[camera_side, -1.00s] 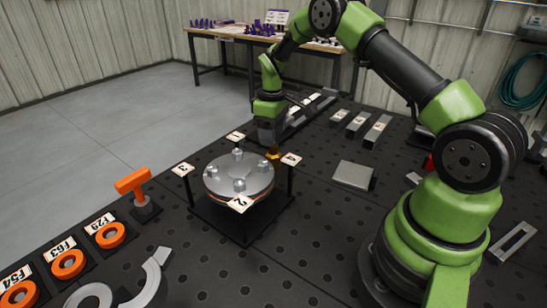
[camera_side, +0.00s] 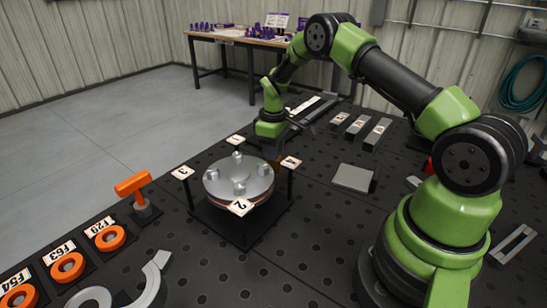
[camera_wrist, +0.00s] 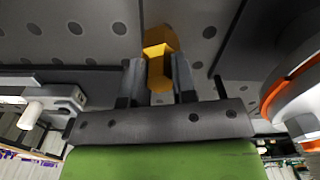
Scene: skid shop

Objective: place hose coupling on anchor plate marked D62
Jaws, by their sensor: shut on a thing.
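The hose coupling (camera_wrist: 160,62) is a brass-coloured hex piece. In the wrist view it sits between the two fingers of my gripper (camera_wrist: 158,78), which is shut on it. In the side view my gripper (camera_side: 272,152) points down just behind the round metal flange, near the corner tag marked 4. There the coupling is mostly hidden or too dark to make out. I cannot read D62 on any plate; small labels on the grey blocks at the back are too small to read.
The round flange (camera_side: 238,179) with upright bolts stands on a black base with tags on posts around it. Grey labelled blocks (camera_side: 377,134) and a flat grey block (camera_side: 354,177) lie right of my gripper.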

